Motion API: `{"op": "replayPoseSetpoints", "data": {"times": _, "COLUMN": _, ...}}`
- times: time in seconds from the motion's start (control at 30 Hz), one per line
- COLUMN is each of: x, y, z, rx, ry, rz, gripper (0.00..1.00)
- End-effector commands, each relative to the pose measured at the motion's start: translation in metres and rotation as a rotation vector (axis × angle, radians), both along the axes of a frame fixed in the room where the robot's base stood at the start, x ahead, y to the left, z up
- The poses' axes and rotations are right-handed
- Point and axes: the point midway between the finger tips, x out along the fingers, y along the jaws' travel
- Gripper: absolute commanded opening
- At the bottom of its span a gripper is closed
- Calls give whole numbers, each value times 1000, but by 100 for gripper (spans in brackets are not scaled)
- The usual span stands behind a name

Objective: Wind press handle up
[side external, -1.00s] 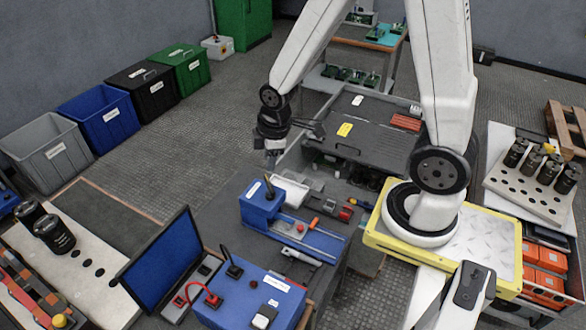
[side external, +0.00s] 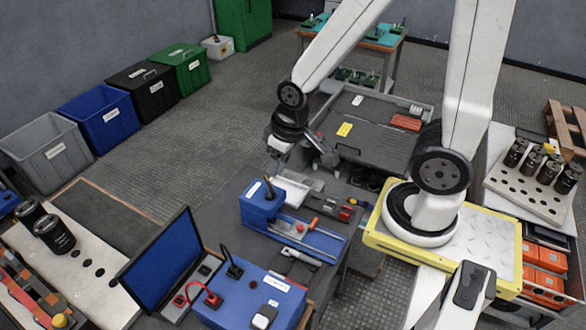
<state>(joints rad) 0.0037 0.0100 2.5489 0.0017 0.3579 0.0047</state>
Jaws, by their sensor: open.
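The blue press (side external: 262,206) stands on the bench in the middle of the view, with a blue base and a light bar beside it. A short black handle (side external: 269,188) sticks up from its block, leaning slightly. A small orange-red grip (side external: 312,223) and a red knob (side external: 300,228) are on its base. I cannot tell which of these is the press handle. My gripper (side external: 279,150) hangs above and behind the blue block, apart from the black handle. It is open and empty; its fingertips are small and hard to make out.
A blue test box (side external: 250,298) with red and black leads and a laptop-like screen (side external: 163,266) stand in front. A grey drawer unit (side external: 365,130) is behind the press. Tools, including a red-and-black one (side external: 347,210), lie right of the press. Several bins stand far left.

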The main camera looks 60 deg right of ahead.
Motion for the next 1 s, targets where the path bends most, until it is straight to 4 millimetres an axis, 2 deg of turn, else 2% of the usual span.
{"op": "replayPoseSetpoints", "data": {"times": 0.17, "x": 14, "y": -6, "z": -4, "rx": 8, "ry": 37, "rz": -43, "gripper": 53}}
{"op": "replayPoseSetpoints", "data": {"times": 0.47, "x": 57, "y": -32, "z": -22, "rx": 43, "ry": 163, "rz": -195, "gripper": 53}}
{"op": "replayPoseSetpoints", "data": {"times": 0.7, "x": 89, "y": -59, "z": -47, "rx": 81, "ry": 277, "rz": -329, "gripper": 53}}
{"op": "replayPoseSetpoints", "data": {"times": 1.0, "x": 119, "y": -96, "z": -88, "rx": 139, "ry": 418, "rz": -494, "gripper": 53}}
